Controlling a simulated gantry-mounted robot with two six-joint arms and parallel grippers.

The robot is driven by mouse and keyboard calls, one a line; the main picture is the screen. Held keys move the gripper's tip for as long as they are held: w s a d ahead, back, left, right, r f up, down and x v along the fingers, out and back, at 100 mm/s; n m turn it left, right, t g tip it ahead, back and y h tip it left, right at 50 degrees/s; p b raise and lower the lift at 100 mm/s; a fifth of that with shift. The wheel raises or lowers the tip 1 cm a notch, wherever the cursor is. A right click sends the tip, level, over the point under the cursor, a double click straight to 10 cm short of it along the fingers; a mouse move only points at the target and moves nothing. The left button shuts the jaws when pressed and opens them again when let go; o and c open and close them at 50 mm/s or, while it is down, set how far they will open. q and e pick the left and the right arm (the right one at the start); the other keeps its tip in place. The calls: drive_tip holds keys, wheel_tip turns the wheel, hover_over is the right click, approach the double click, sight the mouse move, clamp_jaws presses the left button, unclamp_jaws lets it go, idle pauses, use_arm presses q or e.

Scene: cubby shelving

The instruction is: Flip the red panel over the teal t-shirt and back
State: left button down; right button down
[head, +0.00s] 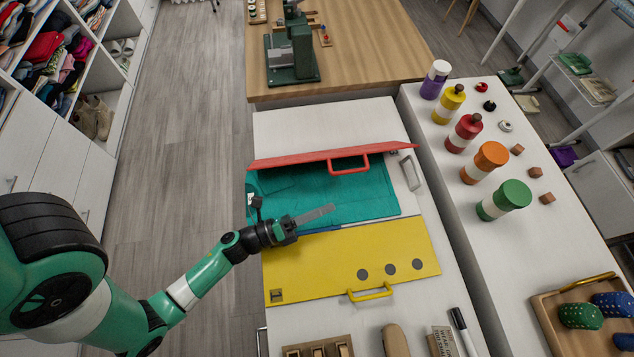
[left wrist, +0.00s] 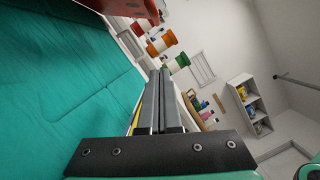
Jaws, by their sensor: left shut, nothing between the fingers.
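The red panel (head: 310,157) stands raised along the far edge of the teal t-shirt (head: 330,193), with its red handle (head: 348,163) toward the near side. My left gripper (head: 318,214) is shut and empty, low over the near edge of the t-shirt, apart from the panel. In the left wrist view, the shut fingers (left wrist: 158,105) show with the t-shirt (left wrist: 60,80) at left and part of the red panel (left wrist: 105,5) at the top. My right gripper is out of view.
A yellow panel (head: 345,255) with a yellow handle lies on the near side of the t-shirt. A grey handle (head: 410,172) is at the right. Several colored bottles stand on the right-hand counter (head: 470,180). A green machine (head: 292,50) stands on the wooden table beyond.

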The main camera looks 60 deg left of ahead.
use_arm(q)
drive_tip(key=w, duration=0.6)
drive_tip(key=shift+d+r, duration=0.25)
drive_tip(key=shift+r, duration=0.15)
drive_tip(key=a+r+p, duration=0.1)
drive_tip(key=w+a+r, duration=0.1)
drive_tip(key=a, duration=0.1)
drive_tip(key=shift+w+p, duration=0.2)
drive_tip(key=shift+p, duration=0.2)
drive_tip(key=shift+w+a, duration=0.1)
drive_tip(key=shift+a, duration=0.1)
